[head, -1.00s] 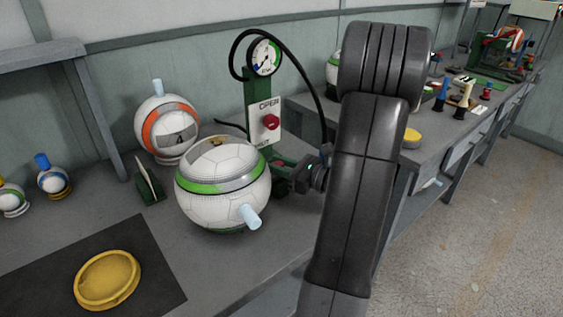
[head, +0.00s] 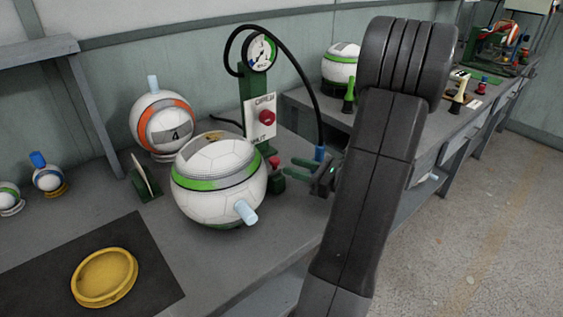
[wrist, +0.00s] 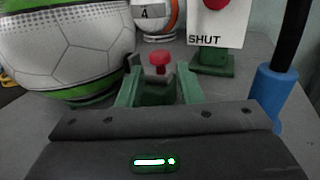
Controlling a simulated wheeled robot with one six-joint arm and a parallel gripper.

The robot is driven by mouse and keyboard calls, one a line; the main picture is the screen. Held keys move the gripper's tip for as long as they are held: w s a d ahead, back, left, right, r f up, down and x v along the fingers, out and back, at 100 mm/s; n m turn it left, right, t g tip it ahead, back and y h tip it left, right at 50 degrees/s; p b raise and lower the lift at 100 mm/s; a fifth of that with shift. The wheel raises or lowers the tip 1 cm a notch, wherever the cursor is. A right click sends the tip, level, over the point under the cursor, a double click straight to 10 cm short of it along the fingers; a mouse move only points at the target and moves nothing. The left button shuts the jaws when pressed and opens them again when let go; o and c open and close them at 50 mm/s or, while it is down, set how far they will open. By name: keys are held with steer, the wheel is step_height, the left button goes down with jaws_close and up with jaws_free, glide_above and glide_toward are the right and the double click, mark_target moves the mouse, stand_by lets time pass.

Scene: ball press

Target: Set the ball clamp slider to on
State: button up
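A small red knob on a green block (head: 275,164) stands on the bench just right of the large white and green ball (head: 215,185); it looks like the clamp slider. In the wrist view the red knob (wrist: 159,62) is straight ahead, beyond my fingertips. My gripper (head: 289,168) is to the right of the knob, low over the bench, with its green fingers apart and nothing between them. In the wrist view the gripper (wrist: 159,83) shows a finger on each side of the block. The knob's travel and marks cannot be made out.
A white OPEN/SHUT panel (head: 260,117) with a red knob stands behind, under a gauge (head: 261,51). A black hose ends in a blue fitting (wrist: 272,93) right of my gripper. An orange-striped ball (head: 163,122) stands behind left; a yellow disc (head: 104,277) lies in front.

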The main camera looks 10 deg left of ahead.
mark_target(279, 161)
steer(key=v, duration=0.7)
steer(key=x, duration=1.3)
steer(key=shift+w+a, duration=0.15)
steer(key=shift+a, duration=0.2)
